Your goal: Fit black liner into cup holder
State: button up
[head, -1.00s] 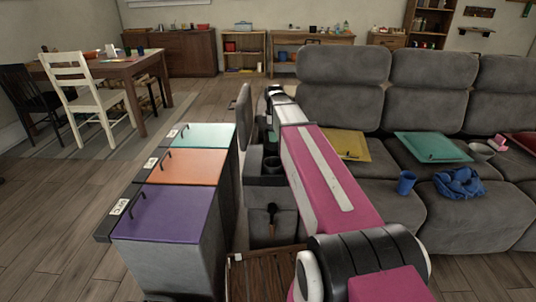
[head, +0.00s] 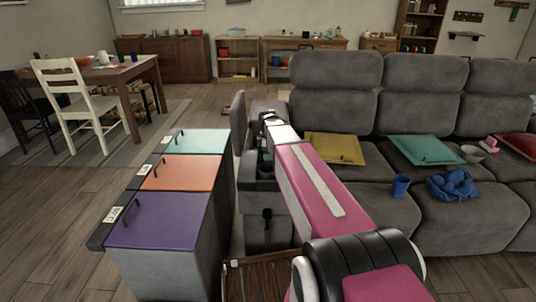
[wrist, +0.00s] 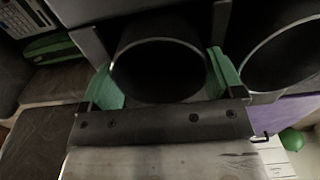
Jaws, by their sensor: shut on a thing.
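My gripper (wrist: 163,80) has green finger pads on both sides of a round black liner (wrist: 158,52) in the wrist view and is shut on it. The liner's open mouth and pale rim face the wrist camera. A second dark round opening with a pale rim (wrist: 289,58) lies just right of it. In the head view my gripper (head: 270,118) is over the grey sofa armrest console, and my arm hides most of it. A dark cup holder (head: 266,170) shows in the console beside my arm. I cannot tell whether the held liner touches a holder.
Bins with purple (head: 160,220), orange (head: 182,172) and teal lids stand close left of the console. A table and chairs stand at far left.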

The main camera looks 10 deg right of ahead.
jog(key=o, duration=0.7)
jog(key=shift+f, duration=0.1)
notch_tip(320, 180, up, 12)
dwell(0.4)
